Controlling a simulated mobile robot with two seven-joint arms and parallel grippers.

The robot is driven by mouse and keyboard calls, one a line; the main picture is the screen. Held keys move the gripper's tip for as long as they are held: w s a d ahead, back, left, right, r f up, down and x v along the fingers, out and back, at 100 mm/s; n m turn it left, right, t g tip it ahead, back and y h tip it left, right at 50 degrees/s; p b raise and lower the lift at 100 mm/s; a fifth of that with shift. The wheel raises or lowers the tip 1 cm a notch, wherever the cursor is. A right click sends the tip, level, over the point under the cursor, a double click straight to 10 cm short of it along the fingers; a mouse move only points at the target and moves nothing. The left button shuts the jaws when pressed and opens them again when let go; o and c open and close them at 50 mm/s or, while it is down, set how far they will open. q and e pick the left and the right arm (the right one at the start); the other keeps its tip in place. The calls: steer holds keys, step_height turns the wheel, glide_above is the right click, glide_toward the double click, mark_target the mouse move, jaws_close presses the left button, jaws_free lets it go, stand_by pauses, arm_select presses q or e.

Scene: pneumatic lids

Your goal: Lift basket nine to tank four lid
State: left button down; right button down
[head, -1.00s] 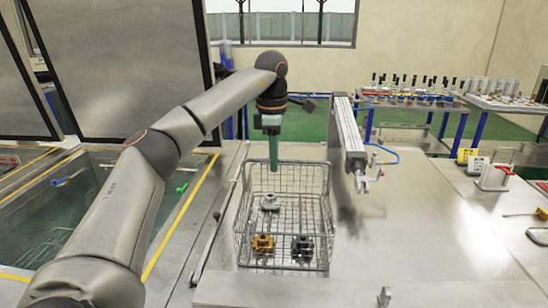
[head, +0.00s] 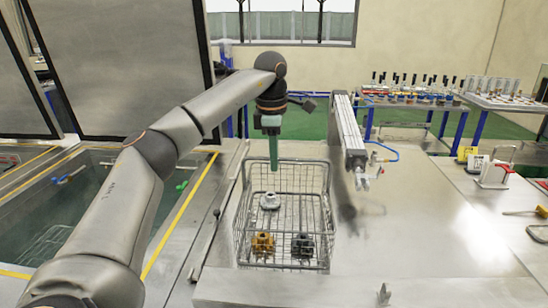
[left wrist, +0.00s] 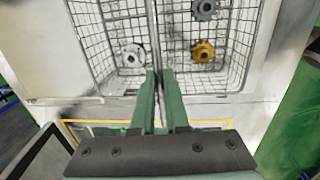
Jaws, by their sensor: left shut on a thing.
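The wire basket (head: 326,205) stands at the center of the head view. It holds a pale part (head: 270,200), a gold part (head: 262,244) and a dark grey part (head: 302,246). My left gripper (head: 273,188) points down at the basket's upper part. In the left wrist view, its green fingers (left wrist: 164,75) are shut on the basket's handle bar (left wrist: 154,40), with the parts visible below. No number shows on the basket. Large grey panels (head: 125,65) stand upright behind the sunken tanks at left; which one belongs to tank four cannot be told. My right gripper is out of view.
An open tank (head: 60,215) with a yellow-lined edge lies left of the basket. A pneumatic arm-like fixture (head: 350,130) with a blue hose stands close on the right. The steel top (head: 440,230) at right is largely clear. Tables with colored parts (head: 410,97) stand behind.

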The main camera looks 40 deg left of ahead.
arm_select(q)
steer(key=shift+s+d+f, duration=0.1)
steer(key=shift+f, duration=0.25)
steer(key=c, duration=0.8)
jaws_free()
steer(key=shift+c, duration=0.2)
steer(key=shift+f, duration=0.1)
step_height(320, 180, up, 13)
steer(key=p, duration=0.1)
steer(key=shift+s+p, duration=0.3)
steer(key=shift+d+f, duration=0.1)
steer(key=shift+f, duration=0.05)
